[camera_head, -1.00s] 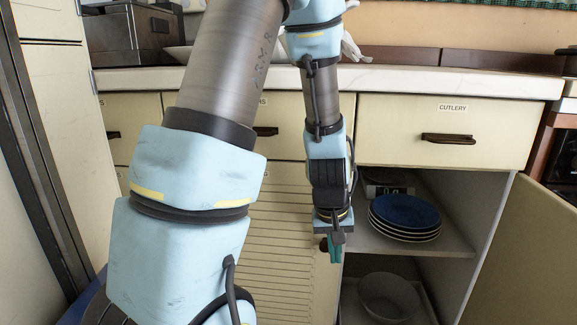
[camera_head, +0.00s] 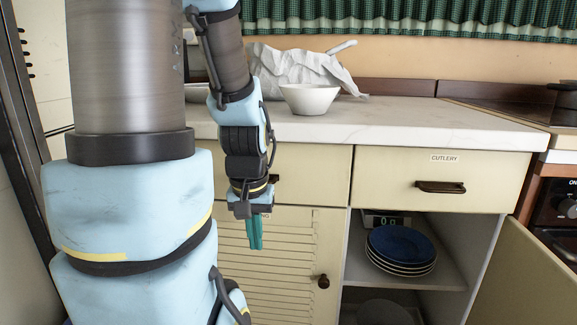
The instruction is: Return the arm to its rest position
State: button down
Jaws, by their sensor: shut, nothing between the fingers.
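My arm comes down from the top left of the head view, with its wrist bent downward. My gripper (camera_head: 255,238) points down in front of the cream cupboard fronts. Its teal fingers are together with nothing between them. It hangs below the level of the countertop, left of the open cupboard. The upper part of the arm runs out of view at the top.
A white bowl (camera_head: 309,99) stands on the pale countertop (camera_head: 400,112) beside crumpled white paper (camera_head: 290,66). A CUTLERY drawer (camera_head: 440,178) is closed. Below, an open cupboard (camera_head: 455,250) holds stacked plates (camera_head: 401,249) and a scale (camera_head: 385,219). Its open door (camera_head: 515,280) stands at right.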

notch_tip(320, 180, up, 26)
jog(key=p, duration=2.3)
jog(key=shift+f+p, duration=0.15)
jog(key=shift+p, duration=0.15)
